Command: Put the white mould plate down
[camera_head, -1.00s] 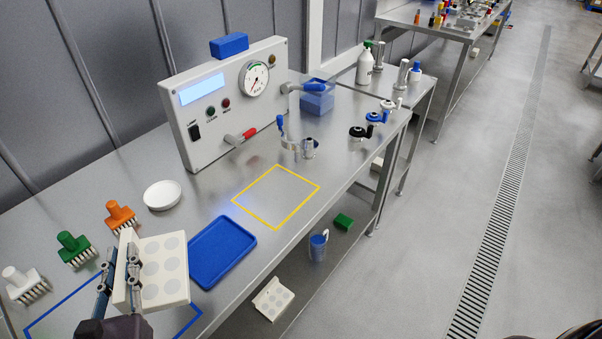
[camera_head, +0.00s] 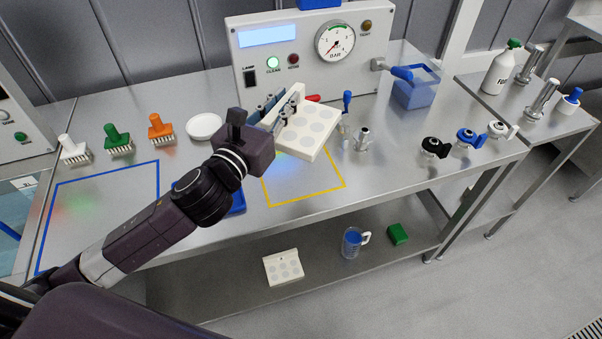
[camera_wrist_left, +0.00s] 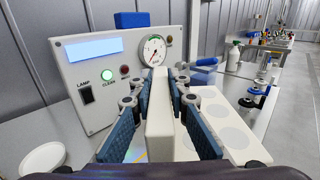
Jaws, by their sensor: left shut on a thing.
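The white mould plate (camera_head: 307,132) with round grey cavities is held tilted above the table, over the far part of the yellow outlined square (camera_head: 306,201). The plate looks apart from the table. It hides part of the yellow outline. My right gripper is not in view.
The gauge panel (camera_head: 310,50) stands close behind the plate, with a red-handled valve partly hidden. Small metal fittings (camera_head: 362,139) stand right of the plate. Another white plate (camera_head: 283,267) lies on the lower shelf.

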